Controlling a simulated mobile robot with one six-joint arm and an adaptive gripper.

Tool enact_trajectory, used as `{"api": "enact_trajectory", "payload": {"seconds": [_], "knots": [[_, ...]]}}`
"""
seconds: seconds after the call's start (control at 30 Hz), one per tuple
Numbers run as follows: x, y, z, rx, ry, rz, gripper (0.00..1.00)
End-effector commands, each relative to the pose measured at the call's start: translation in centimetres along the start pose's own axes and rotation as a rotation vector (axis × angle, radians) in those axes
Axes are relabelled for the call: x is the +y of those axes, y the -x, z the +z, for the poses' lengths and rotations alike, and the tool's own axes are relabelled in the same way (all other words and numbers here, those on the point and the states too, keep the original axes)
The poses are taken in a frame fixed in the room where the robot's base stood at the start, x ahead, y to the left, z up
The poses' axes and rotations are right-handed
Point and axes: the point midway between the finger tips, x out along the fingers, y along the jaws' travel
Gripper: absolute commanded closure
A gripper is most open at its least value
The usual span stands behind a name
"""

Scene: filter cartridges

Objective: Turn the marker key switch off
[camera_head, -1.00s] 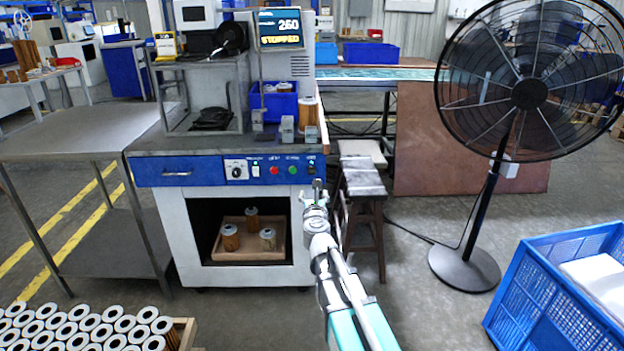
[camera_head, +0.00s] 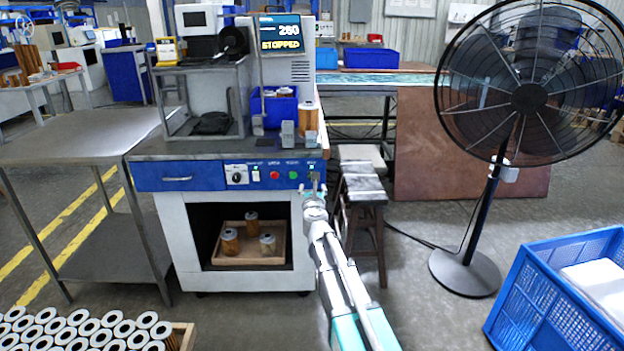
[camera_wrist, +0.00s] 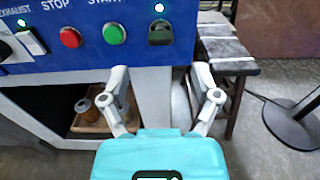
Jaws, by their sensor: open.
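The blue control panel (camera_head: 205,174) is on the front of the white machine. At its right end is a dark switch (camera_wrist: 160,32) with a small lit lamp above it, which I take as the marker key switch. Its label is outside the wrist view and too small to read in the head view, so its turned position is unclear. My gripper (camera_wrist: 160,74) is open and empty, facing the panel just below and in front of the switch, apart from it. In the head view my gripper (camera_head: 314,188) partly covers that corner.
A green button (camera_wrist: 114,33) and a red button (camera_wrist: 71,37) sit left of the switch. A black rotary knob (camera_head: 237,175) is further left. The screen (camera_head: 280,32) reads STOPPED. A stool (camera_head: 362,190) stands close right; a fan (camera_head: 528,98) stands beyond.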

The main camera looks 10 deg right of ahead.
Motion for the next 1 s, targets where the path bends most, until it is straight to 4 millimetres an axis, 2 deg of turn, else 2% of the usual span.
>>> {"api": "enact_trajectory", "payload": {"seconds": [0.03,0.1,0.4,0.6,0.93,0.97,1.0], "knots": [[0.0,-1.2,0.0,0.0,0.0,0.0,0.2],[0.0,-2.3,0.0,0.0,0.0,-0.001,0.2],[0.0,-6.0,0.0,0.0,0.0,-0.002,0.2],[-0.1,-7.0,0.0,0.0,0.0,-0.001,0.2],[-0.1,-7.1,0.0,0.0,0.0,-0.001,0.2],[-0.1,-7.1,0.0,0.0,0.0,-0.001,0.22],[-0.1,-7.1,0.0,0.0,0.0,-0.001,0.29]]}}
